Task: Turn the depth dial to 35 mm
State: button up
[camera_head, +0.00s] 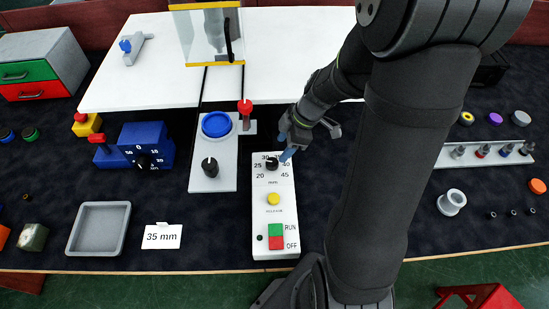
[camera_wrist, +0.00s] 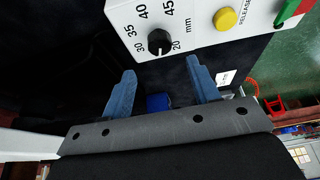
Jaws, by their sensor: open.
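The depth dial (camera_head: 272,163) is a black knob on a white panel (camera_head: 261,218), ringed by numbers from 20 to 45 with "mm" below. In the wrist view the dial (camera_wrist: 160,41) carries a small white mark; I cannot tell exactly which number it points to. My gripper (camera_head: 286,153) is at the dial's upper right in the head view. In the wrist view my gripper (camera_wrist: 161,66) has two blue fingers spread apart and empty, with the dial just beyond the fingertips. I see no contact with the knob there.
The panel also bears a yellow release button (camera_head: 273,199) and a green and red RUN/OFF switch (camera_head: 276,236). Left of it stand a grey plate (camera_head: 228,178) with another black knob, a blue dial box (camera_head: 147,140), a grey tray (camera_head: 75,245) and a "35 mm" card (camera_head: 161,236).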

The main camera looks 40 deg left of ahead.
aim_at(273, 162)
jog(key=x, duration=0.7)
jog(key=shift+f, duration=0.2)
jog(key=c, duration=1)
jog(key=shift+o, duration=0.2)
jog(key=m+t, duration=0.1)
jog(key=m, duration=0.2)
jog(key=shift+s+m+y, duration=0.15)
jog(key=shift+m+y, duration=0.15)
jog(key=shift+y, duration=0.1)
jog(key=m+t, duration=0.1)
jog(key=m, duration=0.2)
jog(key=shift+s+m+y, duration=0.15)
jog(key=shift+m+y, duration=0.15)
jog(key=m+t, duration=0.2)
jog(key=m, duration=0.2)
jog(key=shift+s+m, duration=0.1)
jog(key=shift+m, duration=0.2)
jog(key=shift+m+t, duration=0.6)
jog(key=shift+m, duration=0.4)
